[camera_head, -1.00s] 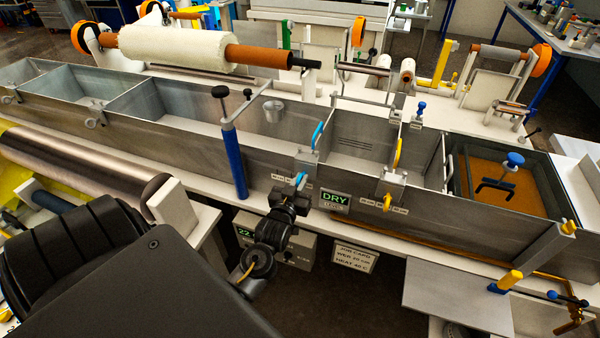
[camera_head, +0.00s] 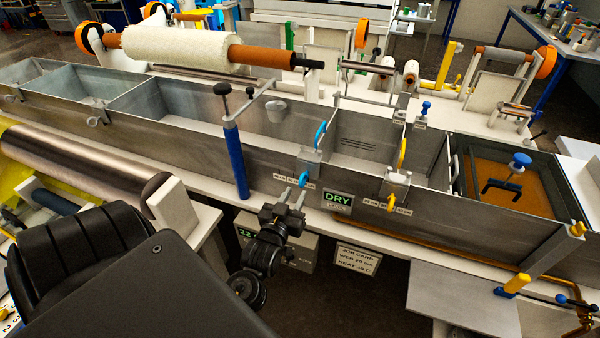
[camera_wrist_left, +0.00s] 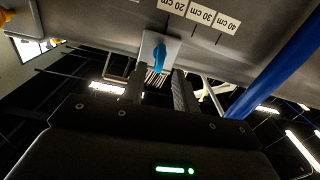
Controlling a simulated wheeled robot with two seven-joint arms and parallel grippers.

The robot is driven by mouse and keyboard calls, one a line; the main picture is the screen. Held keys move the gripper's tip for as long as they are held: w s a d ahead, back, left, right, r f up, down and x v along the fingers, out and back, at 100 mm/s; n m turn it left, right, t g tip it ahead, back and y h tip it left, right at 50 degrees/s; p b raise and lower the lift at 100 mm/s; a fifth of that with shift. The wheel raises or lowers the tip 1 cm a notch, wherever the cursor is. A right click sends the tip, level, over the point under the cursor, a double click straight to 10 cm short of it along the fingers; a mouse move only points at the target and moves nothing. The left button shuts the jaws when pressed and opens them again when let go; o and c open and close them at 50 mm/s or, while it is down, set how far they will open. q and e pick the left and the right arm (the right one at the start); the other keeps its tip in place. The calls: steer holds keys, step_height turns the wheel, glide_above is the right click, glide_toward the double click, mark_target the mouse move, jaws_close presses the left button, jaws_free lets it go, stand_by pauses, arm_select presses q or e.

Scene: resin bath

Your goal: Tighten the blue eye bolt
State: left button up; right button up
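The blue eye bolt (camera_head: 304,181) sits on the metal clamp at the front wall of the long bath, below a second blue ring (camera_head: 320,134) on top of the same clamp. In the left wrist view the blue eye bolt (camera_wrist_left: 158,55) shows in front of a pale plate. My left gripper (camera_head: 294,195) is just below and in front of it, apart from it. Its two fingers are spread and empty, and they also show in the left wrist view (camera_wrist_left: 158,88). My right gripper is in no view.
A blue post (camera_head: 235,160) stands to the left of the clamp. A yellow-ringed clamp (camera_head: 395,185) is to the right. A DRY display (camera_head: 338,201) and a job card (camera_head: 357,260) are on the front. The amber resin bath (camera_head: 490,195) lies at the right.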

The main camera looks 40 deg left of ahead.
arm_select(q)
steer(key=shift+b+v, duration=0.4)
steer(key=shift+v, duration=1.7)
steer(key=d+f+g+h, duration=0.1)
steer(key=f, duration=0.5)
steer(key=d+f+m+g+h, duration=0.1)
steer(key=d+f, duration=0.1)
steer(key=f, duration=0.5)
steer(key=d+f+m+g+h, duration=0.1)
steer(key=f, duration=0.5)
steer(key=shift+s+d+f+g, duration=0.2)
steer(key=shift+s+f+g, duration=0.1)
steer(key=shift+s+f, duration=0.1)
steer(key=s+d+f+m+g+h, duration=0.15)
steer(key=s+f, duration=0.25)
steer(key=f, duration=0.5)
steer(key=s+d+f+m+g+h, duration=0.1)
steer(key=s+d+f+g, duration=0.25)
steer(key=f, duration=0.55)
steer(key=s+f+m+g, duration=0.1)
steer(key=s+f+g, duration=0.2)
steer(key=s+f, duration=0.6)
steer(key=s+a+f+m+g+b, duration=0.1)
steer(key=s+f+g, duration=0.3)
steer(key=s+f, duration=0.5)
steer(key=s, duration=0.8)
steer(key=shift+s, duration=0.4)
steer(key=shift+a+f, duration=0.1)
